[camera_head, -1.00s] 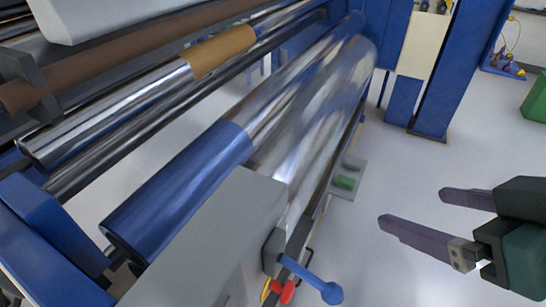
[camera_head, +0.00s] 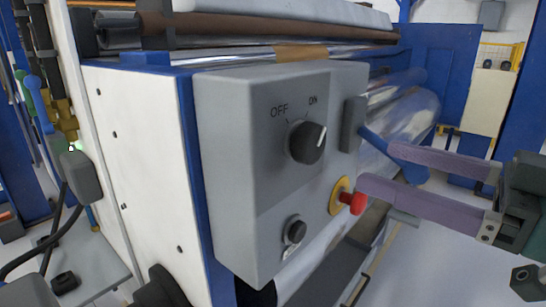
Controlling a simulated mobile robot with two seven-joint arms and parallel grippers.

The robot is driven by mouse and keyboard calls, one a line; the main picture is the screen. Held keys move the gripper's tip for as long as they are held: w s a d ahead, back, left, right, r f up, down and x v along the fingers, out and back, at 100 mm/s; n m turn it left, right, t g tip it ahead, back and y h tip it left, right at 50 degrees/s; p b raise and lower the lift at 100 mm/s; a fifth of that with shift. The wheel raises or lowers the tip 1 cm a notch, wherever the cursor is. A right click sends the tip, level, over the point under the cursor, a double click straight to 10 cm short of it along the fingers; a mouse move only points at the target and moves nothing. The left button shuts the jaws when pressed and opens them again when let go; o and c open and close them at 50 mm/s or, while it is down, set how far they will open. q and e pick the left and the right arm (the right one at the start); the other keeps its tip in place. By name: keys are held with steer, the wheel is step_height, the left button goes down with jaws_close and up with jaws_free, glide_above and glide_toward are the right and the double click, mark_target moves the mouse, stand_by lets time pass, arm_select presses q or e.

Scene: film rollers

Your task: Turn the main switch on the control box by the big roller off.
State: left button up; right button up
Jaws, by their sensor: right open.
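The grey control box (camera_head: 235,190) stands large in the middle of the head view. Its main switch (camera_head: 306,142) is a round black knob below the labels OFF on the left and ON on the right. The knob's white mark points up and right, on the ON side. My right gripper (camera_head: 376,167) is open, with its two purple fingers pointing left, to the right of the box and knob. The lower fingertip overlaps the red button's edge in the picture; I cannot tell whether they touch. My left gripper is not in view.
A red button (camera_head: 353,202) on a yellow ring and a smaller black knob (camera_head: 294,231) sit lower on the box. A blue lever (camera_head: 380,143) projects from its right side, partly behind my upper finger. The shiny big roller (camera_head: 410,108) lies behind. Floor shows at lower right.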

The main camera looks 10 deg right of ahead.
mark_target(318, 145)
steer(key=p+x, duration=0.1)
steer(key=x, duration=0.8)
steer(key=shift+a, duration=0.1)
steer(key=shift+s, duration=0.1)
steer(key=c, duration=1.4)
